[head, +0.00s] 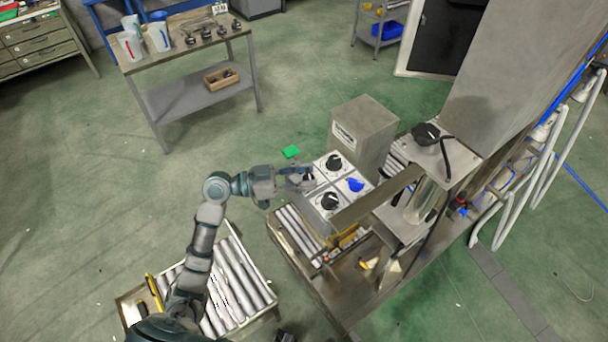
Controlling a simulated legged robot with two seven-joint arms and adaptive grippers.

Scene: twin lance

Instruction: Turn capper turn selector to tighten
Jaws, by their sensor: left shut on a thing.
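The capper's control panel (343,173) is a light box top split into four squares, beside the roller conveyor. Black round knobs sit in its far square (334,162) and near square (330,202), and a blue knob (356,185) is in the right square. My left gripper (302,179) reaches in from the left over the left square. It is shut on a small dark selector knob there, mostly hidden by the fingers, so I cannot read its turn position. My right gripper is not in view.
A grey box (362,130) stands just behind the panel. A flat metal bar (376,199) and the capper column (422,200) rise to the right. A roller table (232,285) is below left. A workbench (185,50) stands at the back left.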

